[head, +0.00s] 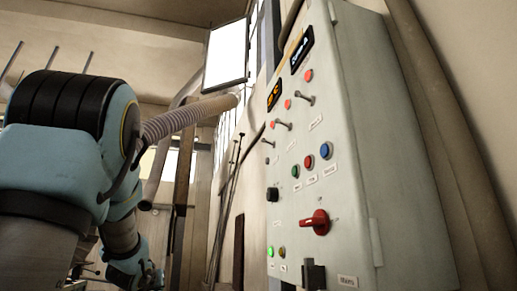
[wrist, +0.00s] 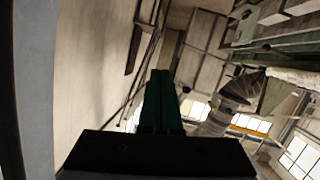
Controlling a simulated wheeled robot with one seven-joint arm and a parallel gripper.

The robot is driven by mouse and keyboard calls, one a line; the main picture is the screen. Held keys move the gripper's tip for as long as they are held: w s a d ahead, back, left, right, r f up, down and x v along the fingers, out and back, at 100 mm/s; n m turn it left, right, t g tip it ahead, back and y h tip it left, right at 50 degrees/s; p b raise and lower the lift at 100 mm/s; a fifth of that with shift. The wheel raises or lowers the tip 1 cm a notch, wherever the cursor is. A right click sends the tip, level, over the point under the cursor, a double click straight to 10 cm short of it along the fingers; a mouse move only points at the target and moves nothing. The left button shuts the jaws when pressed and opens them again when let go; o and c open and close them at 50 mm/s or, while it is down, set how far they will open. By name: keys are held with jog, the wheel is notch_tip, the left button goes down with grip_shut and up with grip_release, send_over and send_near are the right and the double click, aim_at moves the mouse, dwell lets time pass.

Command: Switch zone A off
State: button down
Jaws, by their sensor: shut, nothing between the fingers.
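A pale grey control cabinet (head: 352,150) stands at the right in the head view. Its front carries several metal toggle levers, one of them the upper lever (head: 306,98), with red lamps (head: 308,75) close by. The labels are too small to read, so I cannot tell which control is zone A. My gripper (wrist: 161,74) shows in the wrist view with its dark green fingers together and nothing between them. In the head view my arm hangs at the left, apart from the cabinet, and the fingertips are not clearly visible. The panel controls cannot be made out in the wrist view.
The panel also has a red rotary handle (head: 315,222), a blue button (head: 326,151), a black knob (head: 272,194), a green lamp (head: 270,252) and two small displays. A ribbed hose (head: 190,117) runs behind my arm. Open space lies between my arm and the cabinet.

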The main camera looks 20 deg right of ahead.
jog(key=w+d+r+m+t+h, duration=0.1)
jog(key=w+d+r+t+h, duration=0.1)
jog(key=r, duration=0.5)
jog(key=w+d+r+m+t+h, duration=0.1)
jog(key=r+h, duration=0.1)
jog(key=r, duration=0.6)
jog(key=s+d+r+m+g+h+p, duration=0.1)
jog(key=s+d+r+m+h, duration=0.25)
jog(key=r+h, duration=0.4)
jog(key=s+d+r+m+g+h, duration=0.15)
jog(key=r+m+h, duration=0.25)
jog(key=r, duration=0.6)
jog(key=s+d+r+m+g+h, duration=0.4)
jog(key=s+r+m+g, duration=0.25)
jog(key=g, duration=0.25)
jog(key=m+g+y+p, duration=0.25)
jog(key=m+g, duration=0.25)
jog(key=g, duration=0.4)
send_near(268, 142)
notch_tip(268, 142, up, 2)
jog(key=a+b, duration=0.1)
jog(key=a, duration=0.2)
jog(key=shift+d+r+t, duration=0.1)
jog(key=shift+r+t, duration=0.1)
jog(key=shift+t, duration=0.05)
jog(key=shift+d, duration=0.1)
